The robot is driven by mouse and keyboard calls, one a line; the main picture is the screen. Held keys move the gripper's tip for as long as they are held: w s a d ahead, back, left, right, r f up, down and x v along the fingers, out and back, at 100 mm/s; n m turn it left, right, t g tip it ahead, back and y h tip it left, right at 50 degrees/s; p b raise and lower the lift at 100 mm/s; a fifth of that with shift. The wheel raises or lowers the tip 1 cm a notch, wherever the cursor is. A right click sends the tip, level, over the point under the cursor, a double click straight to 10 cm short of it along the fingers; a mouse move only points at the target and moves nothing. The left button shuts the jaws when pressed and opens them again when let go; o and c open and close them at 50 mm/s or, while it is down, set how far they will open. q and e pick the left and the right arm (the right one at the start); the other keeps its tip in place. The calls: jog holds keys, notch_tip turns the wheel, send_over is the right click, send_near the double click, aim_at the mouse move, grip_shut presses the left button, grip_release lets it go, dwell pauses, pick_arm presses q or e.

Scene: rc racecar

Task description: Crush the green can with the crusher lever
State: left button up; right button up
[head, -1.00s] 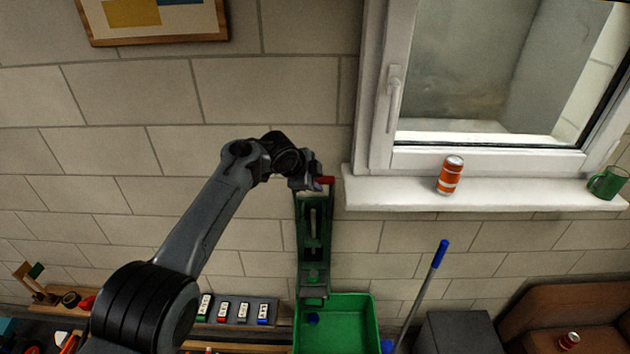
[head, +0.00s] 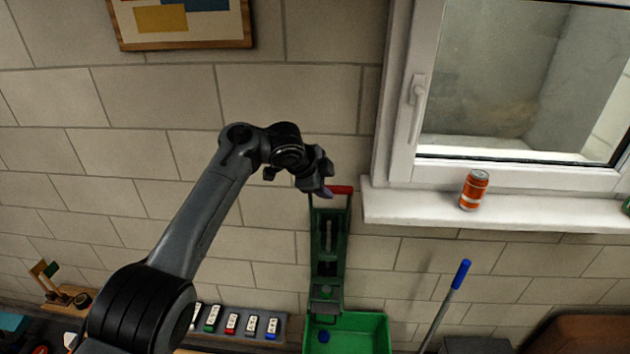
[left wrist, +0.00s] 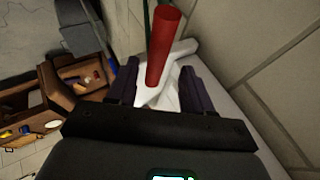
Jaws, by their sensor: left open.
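The green crusher (head: 327,245) is mounted upright on the wall, with its red lever handle (head: 340,189) raised across the top. My left gripper (head: 325,190) is open at the left end of this handle. In the left wrist view, the red handle (left wrist: 165,45) lies between and ahead of the two dark, parted fingers, which are not closed on it. I cannot make out a green can for certain inside the crusher; its lower part is green and small in the picture. My right gripper is not in view.
A green bin (head: 375,330) with a small blue item stands below the crusher. An orange can (head: 474,190) stands on the white windowsill (head: 520,212) to the right. A blue-handled pole (head: 461,274) leans at lower right.

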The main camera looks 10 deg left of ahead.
pick_arm(q)
jog(key=b+v, duration=0.2)
jog(key=v, duration=0.4)
jog(key=shift+a, duration=0.15)
